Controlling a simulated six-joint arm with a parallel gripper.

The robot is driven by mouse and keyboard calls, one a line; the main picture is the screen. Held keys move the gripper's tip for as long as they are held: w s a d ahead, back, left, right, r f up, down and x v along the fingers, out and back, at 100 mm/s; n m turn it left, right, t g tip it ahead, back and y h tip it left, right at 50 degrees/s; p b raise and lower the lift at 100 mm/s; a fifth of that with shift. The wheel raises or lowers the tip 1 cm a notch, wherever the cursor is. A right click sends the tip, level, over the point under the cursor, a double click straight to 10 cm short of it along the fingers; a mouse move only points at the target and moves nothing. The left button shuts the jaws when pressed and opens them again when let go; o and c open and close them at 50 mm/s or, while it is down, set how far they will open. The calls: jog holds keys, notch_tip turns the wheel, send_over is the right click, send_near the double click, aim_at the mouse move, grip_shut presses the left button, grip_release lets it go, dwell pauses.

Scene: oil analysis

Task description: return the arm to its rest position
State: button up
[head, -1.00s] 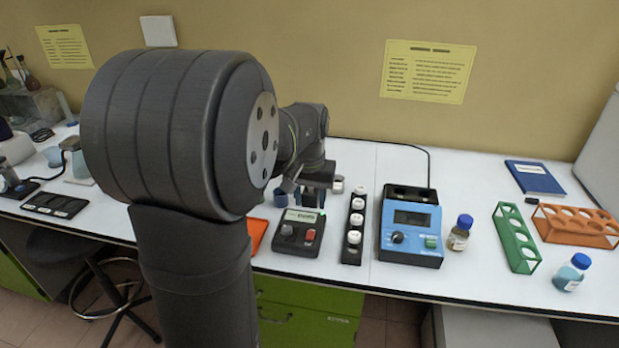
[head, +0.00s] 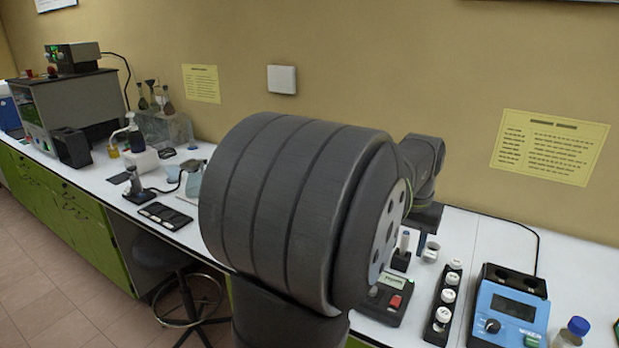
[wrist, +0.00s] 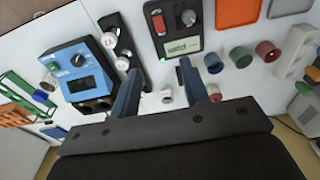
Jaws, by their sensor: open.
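My gripper (wrist: 159,68) is open in the wrist view, its two dark blue fingers apart with nothing held between them. It hangs over the white bench near the small device with a display and red button (wrist: 176,30). A small white piece (wrist: 167,94) shows beyond the fingers in the gap, apart from them. In the head view my arm fills the middle, bent over the bench, and hides part of the bench. The gripper is mostly hidden there behind the arm.
A blue instrument (head: 507,312), a black rack with white-capped vials (head: 443,309) and a blue-capped bottle (head: 573,334) stand at right. A black tray (head: 165,216) lies at left. The wrist view shows coloured cups (wrist: 240,57) and an orange tray (wrist: 238,10) close by.

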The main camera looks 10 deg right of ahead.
aim_at(397, 299)
jog(key=shift+f, duration=0.15)
jog(key=f, duration=0.5)
jog(key=w+f, duration=0.1)
jog(key=f, duration=0.5)
jog(key=d+f, duration=0.1)
jog(key=f, duration=0.5)
jog(key=shift+w+d, duration=0.1)
jog(key=shift+w, duration=0.05)
jog(key=shift+r, duration=0.1)
